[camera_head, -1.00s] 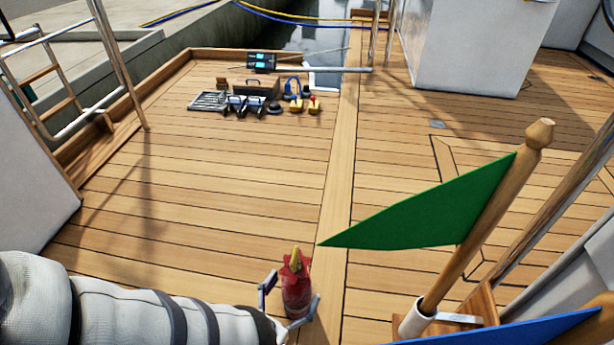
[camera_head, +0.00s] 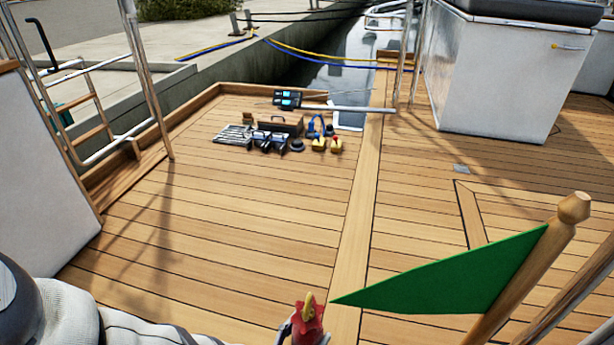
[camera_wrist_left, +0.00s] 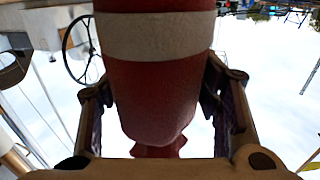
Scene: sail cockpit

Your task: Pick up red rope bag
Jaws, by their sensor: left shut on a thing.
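The red rope bag (camera_head: 309,325) shows at the bottom middle of the head view, with a yellow piece at its top. In the left wrist view the red bag (camera_wrist_left: 155,90) with a pale band fills the middle. My left gripper (camera_wrist_left: 165,105) is shut on it, with a finger on each side. In the head view only a bit of this gripper (camera_head: 288,332) shows at the bottom edge, beside the bag. The bag's lower part is cut off in the head view. My right gripper is in neither view.
A green flag (camera_head: 450,285) on a wooden pole (camera_head: 535,265) stands close at the right. Several tools and a toolbox (camera_head: 280,127) lie at the far end of the wooden deck (camera_head: 230,210). A white box (camera_head: 500,80) stands at the back right. The middle deck is clear.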

